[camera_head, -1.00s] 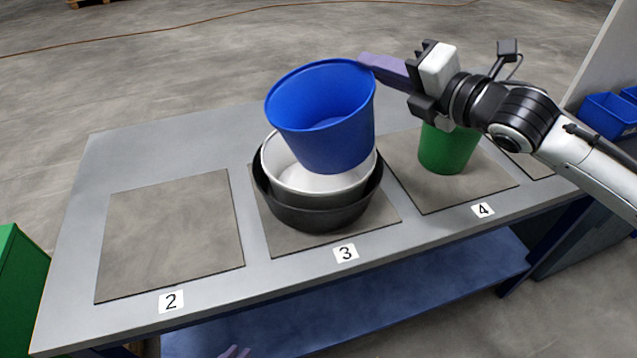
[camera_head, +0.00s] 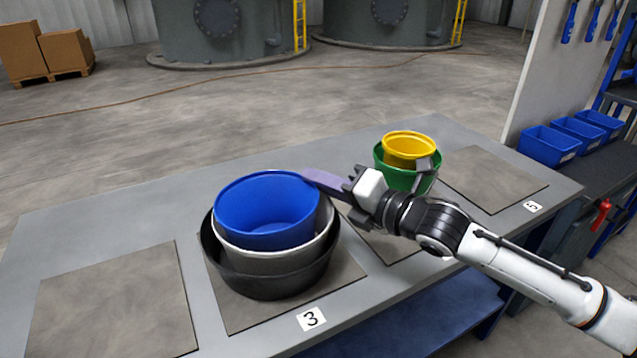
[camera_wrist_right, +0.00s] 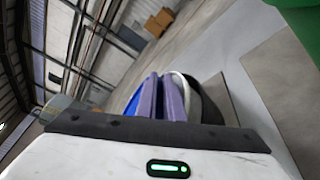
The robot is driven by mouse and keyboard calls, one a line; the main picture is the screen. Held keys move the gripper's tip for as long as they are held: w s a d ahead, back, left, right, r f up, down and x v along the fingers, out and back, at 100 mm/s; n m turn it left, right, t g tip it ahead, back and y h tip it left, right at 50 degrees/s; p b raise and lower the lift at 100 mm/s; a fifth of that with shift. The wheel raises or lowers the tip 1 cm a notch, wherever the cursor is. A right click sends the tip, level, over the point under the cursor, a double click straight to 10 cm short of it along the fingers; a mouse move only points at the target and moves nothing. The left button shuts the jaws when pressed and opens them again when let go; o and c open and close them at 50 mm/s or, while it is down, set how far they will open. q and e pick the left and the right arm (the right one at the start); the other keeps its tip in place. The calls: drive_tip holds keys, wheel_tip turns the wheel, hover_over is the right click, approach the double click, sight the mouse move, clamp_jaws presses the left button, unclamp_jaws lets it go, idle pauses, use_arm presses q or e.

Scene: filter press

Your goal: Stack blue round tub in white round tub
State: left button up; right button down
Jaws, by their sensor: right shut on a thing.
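The blue round tub (camera_head: 268,212) sits down inside the white round tub (camera_head: 278,262), its rim standing above the white rim. The white tub is itself inside a black round tub (camera_head: 270,284) on the mat marked 3. My right gripper (camera_head: 312,180) is shut on the right side of the blue tub's rim. In the right wrist view its purple fingers (camera_wrist_right: 162,98) are close together at the rim, with the blue tub (camera_wrist_right: 133,105) and the white rim (camera_wrist_right: 187,90) beside them. The blue tub's bottom is hidden. My left gripper is not in view.
A yellow tub (camera_head: 408,147) sits in a green tub (camera_head: 400,178) behind my right gripper. An empty mat (camera_head: 115,305) lies at the left and another (camera_head: 492,178) at the right. Blue bins (camera_head: 550,146) stand beyond the table's right end.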

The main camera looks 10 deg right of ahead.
drive_tip(key=c, duration=2.2)
unclamp_jaws()
drive_tip(key=shift+f, duration=0.15)
drive_tip(key=shift+o, duration=0.2)
drive_tip(key=v, duration=1.2)
drive_tip(key=shift+b, duration=0.35)
